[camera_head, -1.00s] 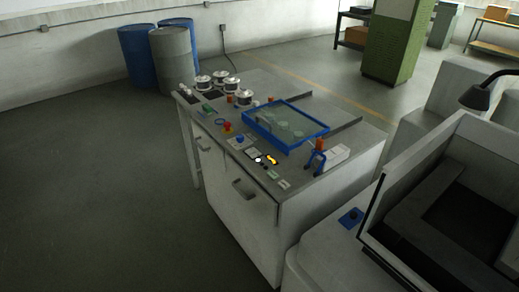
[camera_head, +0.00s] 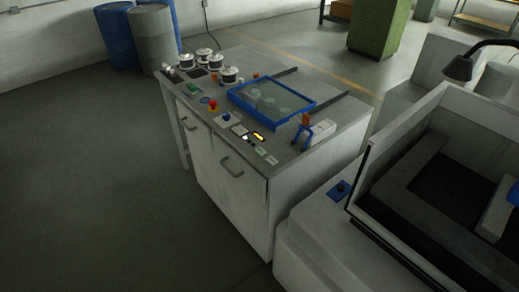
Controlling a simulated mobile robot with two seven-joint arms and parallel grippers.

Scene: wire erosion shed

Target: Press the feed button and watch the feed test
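A grey cabinet (camera_head: 235,205) stands in the middle, with a row of controls along its front top edge. On it are a red knob-like button (camera_head: 212,104), a blue round button (camera_head: 225,117), a small green piece (camera_head: 204,100) and a bright yellow spot (camera_head: 259,137). A blue-framed clear cover (camera_head: 272,98) lies over pale round parts. Several wire spools (camera_head: 205,56) stand at the back left. Another blue button (camera_head: 341,187) sits on the pale machine at right. Labels are too small to read, so I cannot tell which is the feed button. Neither gripper is in view.
The pale machine (camera_head: 310,225) with a dark open tank stands close right of the cabinet. A lamp (camera_head: 462,67) hangs over it. A blue clamp-like part (camera_head: 303,132) stands on the cabinet's right. Drums (camera_head: 152,35) stand at back left. Floor at left is clear.

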